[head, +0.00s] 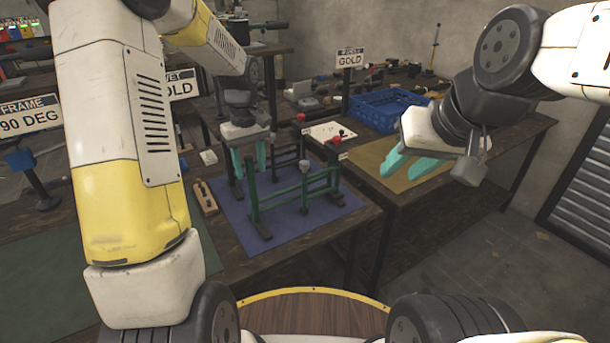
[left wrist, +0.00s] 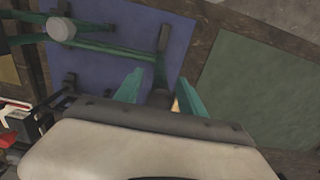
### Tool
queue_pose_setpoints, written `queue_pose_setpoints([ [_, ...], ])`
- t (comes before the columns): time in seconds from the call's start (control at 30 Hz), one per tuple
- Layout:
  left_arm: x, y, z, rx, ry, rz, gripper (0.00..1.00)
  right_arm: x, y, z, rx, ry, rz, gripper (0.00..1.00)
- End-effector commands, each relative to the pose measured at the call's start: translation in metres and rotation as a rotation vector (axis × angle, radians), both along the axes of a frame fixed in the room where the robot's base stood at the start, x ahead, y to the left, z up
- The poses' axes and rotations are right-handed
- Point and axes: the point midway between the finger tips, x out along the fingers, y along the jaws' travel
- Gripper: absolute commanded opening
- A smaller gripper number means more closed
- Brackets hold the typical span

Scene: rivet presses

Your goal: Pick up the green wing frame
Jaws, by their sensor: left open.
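The green wing frame (head: 254,203) stands on a blue mat (head: 231,205) on the middle table, with upright posts and long rails between them. It also shows in the left wrist view (left wrist: 105,48), where its rails run across the blue mat towards my fingers. My left gripper (head: 243,164) is open, its teal fingers pointing down by the frame's left, far side. In the left wrist view my left gripper (left wrist: 160,86) has its fingers apart near the frame's end; contact cannot be told. My right gripper (head: 408,166) hangs over the right table, its teal fingers apart and empty.
A dark stand with red knobs (head: 301,118) is behind the frame. A wooden block (head: 205,197) lies left of the mat. A blue crate (head: 388,109) and a tan mat (head: 372,158) are on the right table. GOLD signs stand behind. A green mat (left wrist: 262,90) is nearby.

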Motion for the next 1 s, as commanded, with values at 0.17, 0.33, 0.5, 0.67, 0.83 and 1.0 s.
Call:
queue_pose_setpoints([
  [0.17, 0.0001, 0.0002, -0.0020, 0.001, -0.001, 0.000, 0.47, 0.0000, 0.0000, 0.0000, 0.000, 0.000, 0.000, 0.36],
  [0.33, 0.0001, 0.0002, -0.0017, 0.001, -0.001, 0.000, 0.28, 0.0000, 0.0000, 0.0000, 0.000, 0.000, 0.000, 0.36],
  [0.5, 0.0001, 0.0002, -0.0016, 0.001, -0.001, -0.001, 0.00, 0.0000, 0.0000, 0.0000, 0.000, 0.000, 0.000, 0.36],
  [0.67, 0.0001, 0.0001, -0.0015, 0.000, -0.001, -0.001, 0.00, 0.0001, 0.0000, 0.0001, 0.000, 0.000, 0.000, 0.36],
  [0.83, 0.0002, 0.0001, -0.0014, 0.000, -0.001, -0.001, 0.00, 0.0000, 0.0000, 0.0000, 0.000, 0.000, 0.000, 0.36],
  [1.0, 0.0002, 0.0001, -0.0013, 0.000, -0.001, -0.001, 0.00, 0.0000, 0.0000, 0.0000, 0.000, 0.000, 0.000, 0.36],
])
